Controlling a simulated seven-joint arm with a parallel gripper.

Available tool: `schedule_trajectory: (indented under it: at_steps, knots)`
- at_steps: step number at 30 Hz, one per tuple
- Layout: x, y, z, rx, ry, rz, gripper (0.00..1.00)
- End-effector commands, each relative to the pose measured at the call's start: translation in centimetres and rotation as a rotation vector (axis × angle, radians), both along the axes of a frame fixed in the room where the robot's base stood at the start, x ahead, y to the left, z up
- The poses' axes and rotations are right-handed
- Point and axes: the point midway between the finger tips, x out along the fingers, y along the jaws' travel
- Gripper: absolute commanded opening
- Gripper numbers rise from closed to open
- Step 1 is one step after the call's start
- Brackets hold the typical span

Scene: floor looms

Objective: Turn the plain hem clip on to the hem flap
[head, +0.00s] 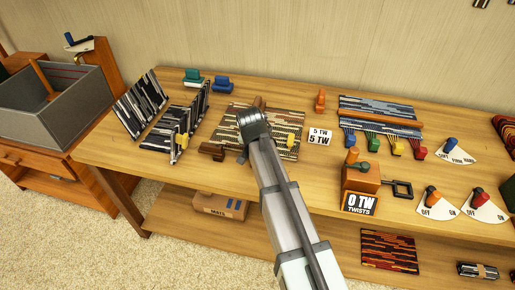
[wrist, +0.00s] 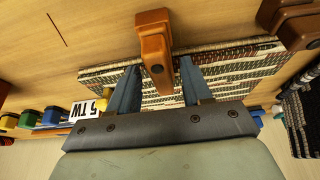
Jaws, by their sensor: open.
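An orange-brown clip-like piece (wrist: 155,45) lies across the near edge of the striped mat (wrist: 230,68) in the wrist view, its narrow end between my fingertips. My gripper (wrist: 155,85) is open, one blue-grey finger on each side of that piece, and I see no grip on it. A darker brown piece (wrist: 300,22) sits to the right; it also shows in the head view (head: 211,151), left of my arm. Neither is clearly marked as the plain hem clip. In the head view, my arm hides my fingertips and part of the mat (head: 232,116).
A yellow peg (head: 291,139) and a "5 TW" card (head: 319,137) are right of my arm. Further right are coloured tabs (head: 397,148), a wooden block (head: 359,178) and dial cards (head: 439,203). Upright striped panels (head: 141,103) stand left. Wood at the front left is bare.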

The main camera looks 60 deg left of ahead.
Motion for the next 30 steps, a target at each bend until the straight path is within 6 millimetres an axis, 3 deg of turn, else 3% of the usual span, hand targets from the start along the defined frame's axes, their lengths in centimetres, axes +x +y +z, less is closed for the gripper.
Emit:
schedule_trajectory:
  at_steps: [8,24,30]
  knots:
    - [-0.4,-0.3,1.3,0.002,-0.002,0.001,0.49]
    - [-2.8,-2.7,9.5,0.002,-0.001,0.0,0.49]
    - [-3.4,-3.3,11.7,0.001,0.0,0.0,0.49]
